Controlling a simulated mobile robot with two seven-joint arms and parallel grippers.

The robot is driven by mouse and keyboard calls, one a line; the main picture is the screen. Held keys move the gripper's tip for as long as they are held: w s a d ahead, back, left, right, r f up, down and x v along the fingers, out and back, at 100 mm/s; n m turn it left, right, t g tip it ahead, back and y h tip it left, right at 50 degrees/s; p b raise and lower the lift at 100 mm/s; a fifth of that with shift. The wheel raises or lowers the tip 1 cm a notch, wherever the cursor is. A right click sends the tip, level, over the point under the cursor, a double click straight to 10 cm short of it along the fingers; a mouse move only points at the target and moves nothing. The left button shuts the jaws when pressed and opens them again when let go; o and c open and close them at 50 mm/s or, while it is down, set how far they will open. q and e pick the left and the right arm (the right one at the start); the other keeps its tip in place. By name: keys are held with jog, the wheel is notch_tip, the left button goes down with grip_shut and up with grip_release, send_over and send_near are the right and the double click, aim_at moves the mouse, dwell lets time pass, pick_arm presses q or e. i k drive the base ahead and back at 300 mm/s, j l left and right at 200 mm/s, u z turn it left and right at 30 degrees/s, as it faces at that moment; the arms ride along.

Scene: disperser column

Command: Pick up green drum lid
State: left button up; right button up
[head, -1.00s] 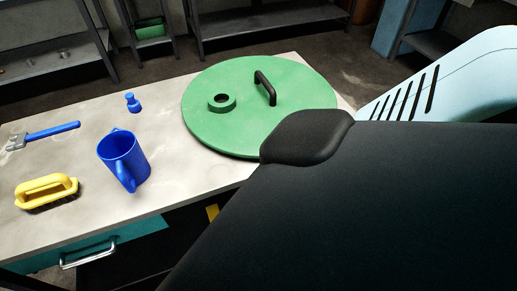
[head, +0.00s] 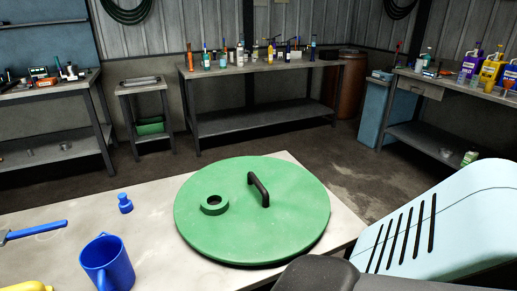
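The green drum lid (head: 290,220) lies flat on the near workbench in the head view. It is a large round disc with a black bar handle (head: 259,189) standing on top and a raised green ring (head: 214,205) around a dark hole to the left of the handle. Part of my own body, black and pale blue, fills the lower right corner and comes close to the lid's lower right edge. Neither gripper is in view, and nothing is seen holding the lid.
On the near workbench (head: 165,262), left of the lid, are a blue jug (head: 108,263), a small blue bottle-like piece (head: 125,203), a blue-handled hammer (head: 38,230) and a yellow brush (head: 28,287). Floor separates it from the back bench (head: 262,68) and right bench (head: 425,83).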

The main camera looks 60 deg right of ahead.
aim_at(247, 210)
jog(key=z, duration=1.55)
